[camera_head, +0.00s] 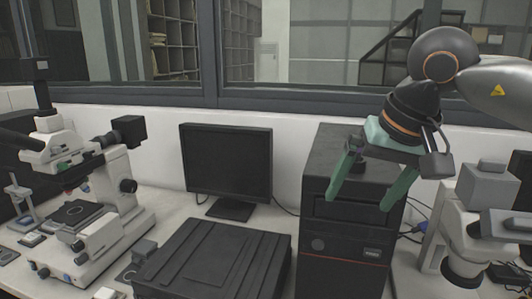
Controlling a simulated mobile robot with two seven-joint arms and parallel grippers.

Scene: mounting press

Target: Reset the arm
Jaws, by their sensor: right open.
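My right arm comes in from the upper right. Its gripper (362,202) has two green fingers spread apart and pointing down. The gripper is open, with nothing between the fingers. It is in front of the black tower-shaped machine (345,235), so its fingers overlap that machine in the picture. I cannot tell the exact gap between them. My left gripper is not in view.
A microscope (105,190) stands at the left. A dark monitor (226,160) stands at the back, behind a black flat case (215,258). Another white microscope (465,235) is at the right, close to my arm. A window (300,45) runs behind the bench.

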